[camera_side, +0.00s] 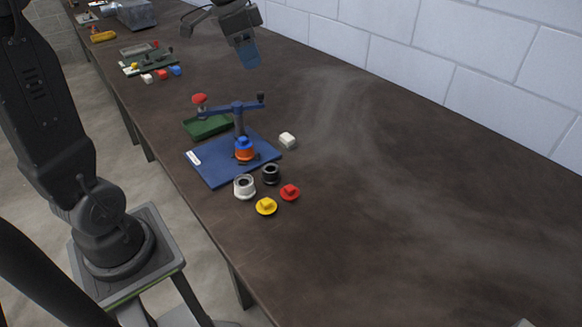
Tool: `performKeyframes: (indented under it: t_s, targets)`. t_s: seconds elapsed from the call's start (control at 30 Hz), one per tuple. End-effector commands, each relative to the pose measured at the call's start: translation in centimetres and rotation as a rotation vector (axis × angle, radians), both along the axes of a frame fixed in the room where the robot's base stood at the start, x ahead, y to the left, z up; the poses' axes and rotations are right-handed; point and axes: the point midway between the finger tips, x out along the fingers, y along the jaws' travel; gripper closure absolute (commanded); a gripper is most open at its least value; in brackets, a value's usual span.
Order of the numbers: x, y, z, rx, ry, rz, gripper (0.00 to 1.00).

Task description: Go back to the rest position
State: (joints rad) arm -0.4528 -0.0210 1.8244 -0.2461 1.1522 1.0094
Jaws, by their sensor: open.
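My gripper (248,58) hangs at the top of the side view, with a dark body and blue fingers pointing down. It is open, above the far part of the table and clear of it. I see nothing held in it. The gap between the fingers is hard to make out at this angle. The upper part of my arm is cut off by the frame.
A blue plate (213,171) carries a blue press (238,108) with an orange and blue part (244,150). A green tray (207,127) is behind it. White, black, red and yellow parts lie in front. More items stand farther back. The table (410,200) is free to the right.

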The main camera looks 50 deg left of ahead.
Motion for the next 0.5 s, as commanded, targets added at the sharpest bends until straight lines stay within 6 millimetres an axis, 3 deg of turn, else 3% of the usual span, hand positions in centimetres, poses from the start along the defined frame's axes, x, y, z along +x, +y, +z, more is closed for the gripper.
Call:
performKeyframes:
  t_s: [0.03,0.2,0.4,0.5]
  targets:
    - [-1.8,-2.6,0.3,0.012,-0.011,0.037,0.51]
    - [-7.8,-8.5,-0.4,0.019,-0.06,0.207,0.51]
    - [-14.0,-12.3,-2.8,-0.02,-0.14,0.371,0.51]
    - [-15.8,-13.1,-3.9,-0.043,-0.168,0.425,0.51]
